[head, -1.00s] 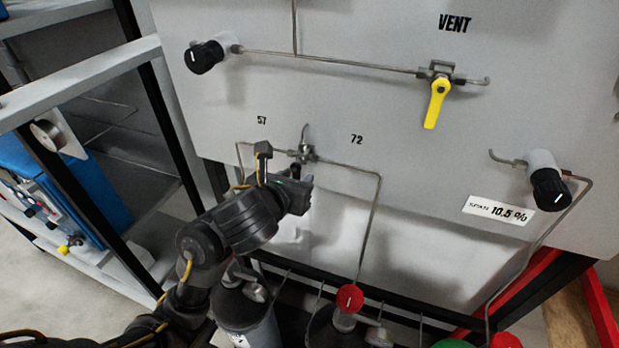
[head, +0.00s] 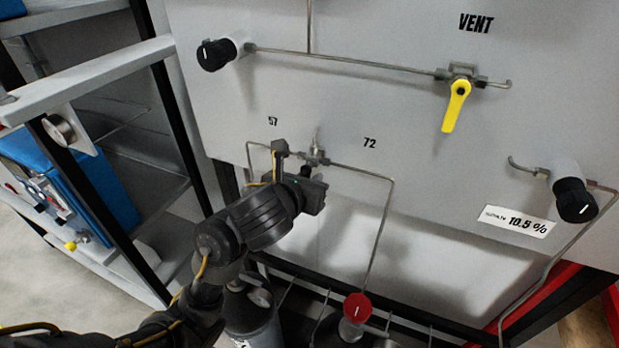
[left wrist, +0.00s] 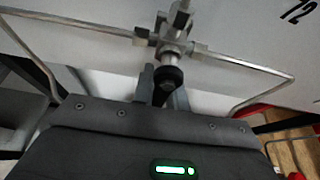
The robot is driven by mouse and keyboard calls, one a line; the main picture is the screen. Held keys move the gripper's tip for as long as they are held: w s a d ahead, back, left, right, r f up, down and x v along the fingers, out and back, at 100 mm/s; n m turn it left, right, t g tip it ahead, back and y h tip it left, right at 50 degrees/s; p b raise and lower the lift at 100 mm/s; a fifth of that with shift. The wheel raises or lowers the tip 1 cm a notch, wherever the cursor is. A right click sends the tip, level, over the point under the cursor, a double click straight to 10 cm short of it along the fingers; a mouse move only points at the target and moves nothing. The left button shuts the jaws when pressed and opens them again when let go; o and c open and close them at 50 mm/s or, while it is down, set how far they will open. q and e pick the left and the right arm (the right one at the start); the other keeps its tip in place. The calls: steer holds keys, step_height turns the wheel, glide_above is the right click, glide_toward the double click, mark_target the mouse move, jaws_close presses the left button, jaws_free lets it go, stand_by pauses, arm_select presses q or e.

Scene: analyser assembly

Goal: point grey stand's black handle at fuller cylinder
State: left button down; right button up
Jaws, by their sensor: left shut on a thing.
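The grey panel (head: 420,120) carries a small metal three-way valve (head: 316,158) between the labels 57 (head: 273,121) and 72 (head: 370,142). The valve also shows at the top of the left wrist view (left wrist: 172,32). Its black handle (left wrist: 168,76) points down in the left wrist view, between the fingers of my left gripper (left wrist: 163,90). My left gripper is shut on this handle. My right gripper is not in view.
Thin pipes (head: 386,215) run from the valve to both sides and down. A dark cylinder (head: 254,315) and a red knob (head: 357,307) stand below. A yellow VENT handle (head: 456,105) and black knobs (head: 575,200) sit on the panel. A shelf frame (head: 90,80) is at left.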

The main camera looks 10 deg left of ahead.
arm_select(q)
steer(key=shift+s+d+r+n+h+p, duration=0.1)
steer(key=shift+d+n+h+p, duration=0.3)
steer(key=shift+n+h+p, duration=0.45)
steer(key=shift+s+d+n+h+p, duration=0.1)
steer(key=shift+d+n+h+p, duration=0.35)
steer(key=shift+n+p, duration=0.65)
steer(key=shift+r, duration=0.1)
steer(key=shift+d+r+n+h, duration=0.1)
steer(key=shift+d+n+h, duration=0.05)
steer(key=shift+n+h, duration=0.3)
steer(key=c, duration=1.4)
jaws_free()
steer(key=shift+s+r, duration=0.1)
